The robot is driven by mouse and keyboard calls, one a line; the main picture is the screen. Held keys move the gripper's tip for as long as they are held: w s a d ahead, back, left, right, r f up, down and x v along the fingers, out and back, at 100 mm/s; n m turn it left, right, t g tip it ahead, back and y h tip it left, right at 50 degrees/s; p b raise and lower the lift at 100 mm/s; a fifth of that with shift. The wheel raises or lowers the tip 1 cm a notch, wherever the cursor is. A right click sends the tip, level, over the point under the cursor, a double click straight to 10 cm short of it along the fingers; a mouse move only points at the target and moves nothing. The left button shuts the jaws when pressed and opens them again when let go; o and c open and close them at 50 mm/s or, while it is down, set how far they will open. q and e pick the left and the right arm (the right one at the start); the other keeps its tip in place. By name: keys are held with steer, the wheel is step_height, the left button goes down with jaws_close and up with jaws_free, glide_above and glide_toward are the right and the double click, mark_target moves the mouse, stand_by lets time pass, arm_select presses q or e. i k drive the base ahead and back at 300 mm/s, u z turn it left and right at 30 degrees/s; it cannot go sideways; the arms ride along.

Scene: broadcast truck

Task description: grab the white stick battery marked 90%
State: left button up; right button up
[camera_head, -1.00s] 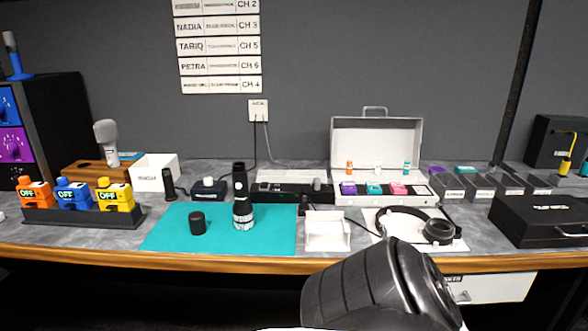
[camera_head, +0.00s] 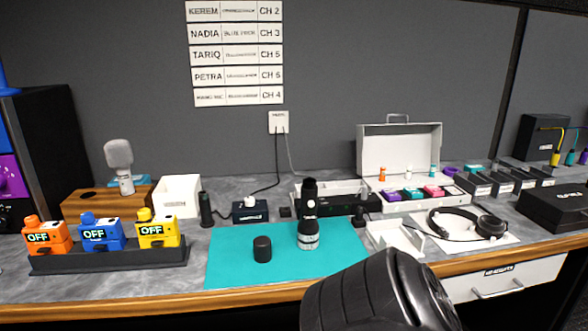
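No 90% marking is readable at this size. A dark link of my own arm fills the bottom centre. Neither gripper shows.
A white bin (camera_head: 179,196) and a rack of orange, blue and yellow packs (camera_head: 108,258) stand left. An open white case (camera_head: 401,152), headphones (camera_head: 468,223) and a black case (camera_head: 556,206) stand right. The mat's front left is clear.

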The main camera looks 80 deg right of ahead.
mark_target(409, 168)
steer(key=z, duration=2.2)
